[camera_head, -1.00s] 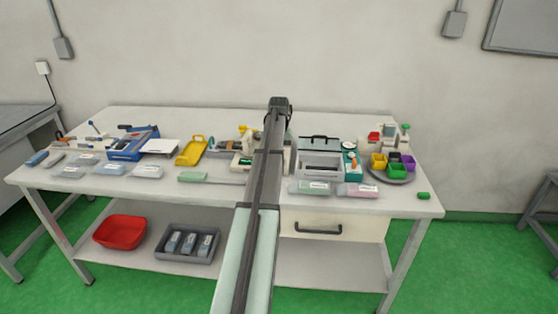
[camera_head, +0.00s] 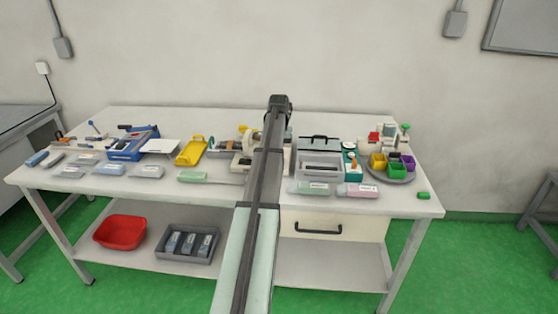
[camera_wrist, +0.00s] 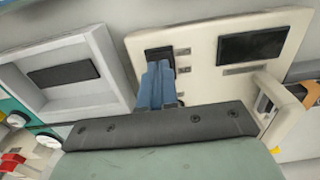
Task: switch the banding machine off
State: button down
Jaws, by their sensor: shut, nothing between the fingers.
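The banding machine (camera_head: 242,161) is a cream box in the middle of the table, partly hidden by my arm in the head view. In the wrist view its cream panel (camera_wrist: 205,55) carries a dark display (camera_wrist: 252,46) with no lit text, small grey label plates and a black switch (camera_wrist: 158,52). My gripper (camera_wrist: 158,68) has its blue fingers shut together with nothing between them. The fingertips are at the switch and cover its lower part; I cannot tell whether they touch it. In the head view the fingers are hidden behind my arm.
A plate with coloured cups (camera_head: 392,178) stands at the right.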

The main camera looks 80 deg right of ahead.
jog(key=shift+r, duration=2.8)
